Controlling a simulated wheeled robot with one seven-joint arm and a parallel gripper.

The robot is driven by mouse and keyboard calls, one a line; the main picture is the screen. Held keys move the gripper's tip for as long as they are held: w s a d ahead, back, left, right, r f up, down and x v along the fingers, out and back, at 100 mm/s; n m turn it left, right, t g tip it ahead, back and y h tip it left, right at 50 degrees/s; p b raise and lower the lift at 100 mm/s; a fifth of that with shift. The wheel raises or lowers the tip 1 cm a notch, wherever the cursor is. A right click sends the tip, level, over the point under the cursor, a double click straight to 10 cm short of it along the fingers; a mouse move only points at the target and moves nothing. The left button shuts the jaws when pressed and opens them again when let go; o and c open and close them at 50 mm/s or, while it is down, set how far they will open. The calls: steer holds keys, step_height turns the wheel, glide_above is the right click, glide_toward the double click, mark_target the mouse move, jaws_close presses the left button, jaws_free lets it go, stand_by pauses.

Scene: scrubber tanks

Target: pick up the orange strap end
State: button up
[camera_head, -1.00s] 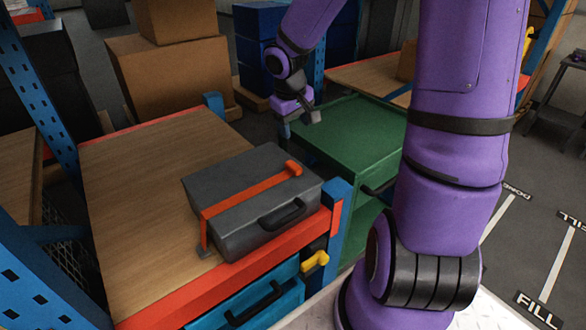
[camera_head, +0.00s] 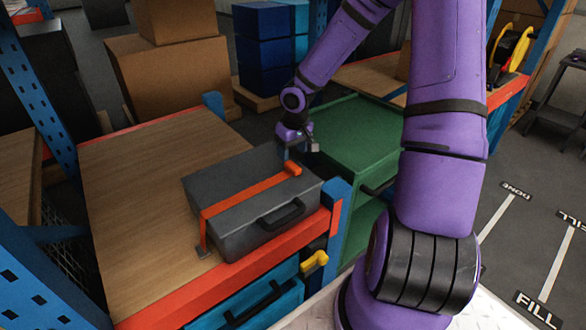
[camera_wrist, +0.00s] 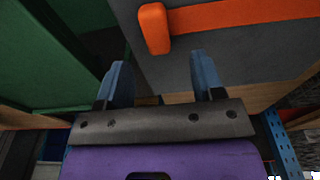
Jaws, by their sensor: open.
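The orange strap (camera_head: 247,191) lies across the lid of a dark grey case (camera_head: 228,187) on the wooden shelf. Its thick orange end (camera_head: 293,168) rests on the lid near the right edge. In the wrist view the strap end (camera_wrist: 154,28) is at the top, just beyond my fingertips and between their lines. My gripper (camera_wrist: 158,72) is open with two blue fingers apart and nothing between them. In the head view my gripper (camera_head: 298,152) is just behind the strap end, by the case's far right edge. The case's handle (camera_head: 281,214) faces the front.
A green cabinet (camera_head: 356,135) stands right of the shelf. A blue post (camera_head: 337,205) rises at the shelf's front right corner. A teal case (camera_head: 252,305) sits below. The wooden shelf (camera_head: 135,200) left of the grey case is clear.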

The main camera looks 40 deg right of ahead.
mark_target(293, 165)
steer(key=shift+w+d+f, duration=0.1)
steer(key=shift+d+f, duration=0.05)
steer(key=shift+f, duration=2.8)
steer(key=shift+c, duration=0.4)
steer(key=c, duration=0.9)
